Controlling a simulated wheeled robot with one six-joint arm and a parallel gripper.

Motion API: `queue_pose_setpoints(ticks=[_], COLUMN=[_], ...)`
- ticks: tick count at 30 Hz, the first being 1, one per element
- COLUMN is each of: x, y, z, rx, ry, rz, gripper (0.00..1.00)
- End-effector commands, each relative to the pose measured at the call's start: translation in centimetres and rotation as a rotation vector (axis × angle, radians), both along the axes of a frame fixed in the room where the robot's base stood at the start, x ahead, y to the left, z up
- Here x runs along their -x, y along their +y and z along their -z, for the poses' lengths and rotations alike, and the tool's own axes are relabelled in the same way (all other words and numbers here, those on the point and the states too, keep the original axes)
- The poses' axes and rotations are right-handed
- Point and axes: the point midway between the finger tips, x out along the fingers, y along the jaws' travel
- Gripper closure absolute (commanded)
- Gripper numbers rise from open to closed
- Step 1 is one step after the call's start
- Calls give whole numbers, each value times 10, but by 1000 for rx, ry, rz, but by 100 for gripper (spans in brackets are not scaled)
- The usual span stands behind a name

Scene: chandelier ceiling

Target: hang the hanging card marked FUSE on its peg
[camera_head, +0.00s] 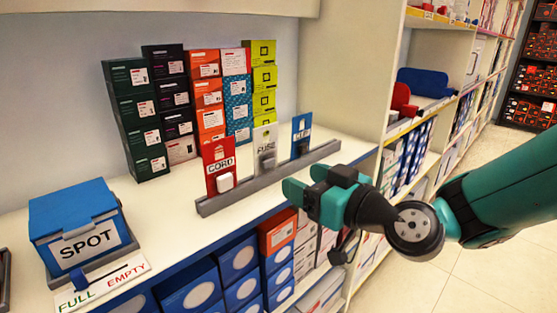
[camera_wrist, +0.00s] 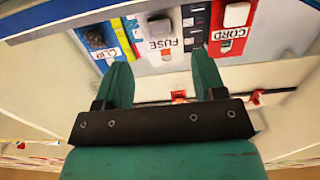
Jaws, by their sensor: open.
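The white card marked FUSE (camera_head: 263,135) stands upright in a grey rail (camera_head: 240,191) on the counter, between the red CORD card (camera_head: 217,155) and the blue CLIP card (camera_head: 301,125). A small grey block sits on its lower front. In the wrist view the FUSE card (camera_wrist: 159,43) appears upside down, with the CLIP card (camera_wrist: 106,42) on its left and the CORD card (camera_wrist: 232,22) on its right. My gripper (camera_head: 300,181) is open and empty in front of the rail; in the wrist view its fingertips (camera_wrist: 162,68) point toward the FUSE card without holding it. I cannot make out a peg.
Stacked boxes (camera_head: 208,100) stand against the wall behind the cards. A blue SPOT box (camera_head: 85,226) and a FULL/EMPTY sign (camera_head: 101,287) are on the counter at left. A shelf unit (camera_head: 367,70) rises at right. The counter between the SPOT box and rail is clear.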

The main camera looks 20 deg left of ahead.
Motion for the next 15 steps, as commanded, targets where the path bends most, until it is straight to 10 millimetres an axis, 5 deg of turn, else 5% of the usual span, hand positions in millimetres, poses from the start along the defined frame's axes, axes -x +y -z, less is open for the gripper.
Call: queue_pose_setpoints(ticks=[15], x=[-24], y=[60], z=[-1], rx=[0], ry=[-1], rz=[-2], gripper=[36])
